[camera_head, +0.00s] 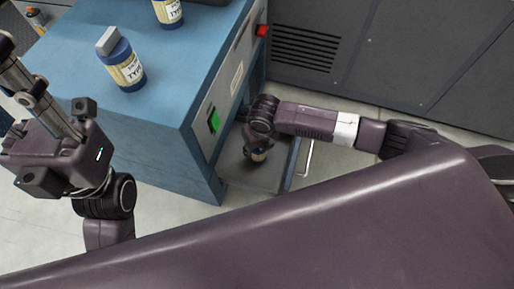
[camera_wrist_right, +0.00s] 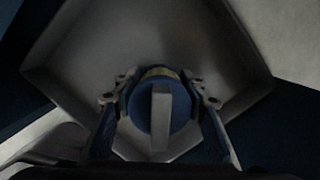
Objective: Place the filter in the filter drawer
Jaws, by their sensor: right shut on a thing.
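The filter is a blue cylinder with a pale label and a grey bar on top; a small part of the filter (camera_head: 259,156) shows below my right gripper. My right gripper (camera_head: 257,146) is over the open filter drawer (camera_head: 236,172). In the right wrist view the fingers are shut on both sides of the filter (camera_wrist_right: 160,112), with the drawer (camera_wrist_right: 110,45) beneath and around it. I cannot tell whether the filter touches the drawer floor. My left arm is at the far left, beside the blue cabinet; its gripper (camera_head: 20,80) does not show clearly whether it is open.
Two similar blue-and-cream bottles, one nearer (camera_head: 122,62) and one farther (camera_head: 168,12), stand on the blue cabinet top (camera_head: 75,42). The cabinet front has a green switch (camera_head: 214,121) and a red one (camera_head: 262,30). A drawer handle (camera_head: 307,158) sticks out right. Dark panels (camera_head: 400,70) line the back.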

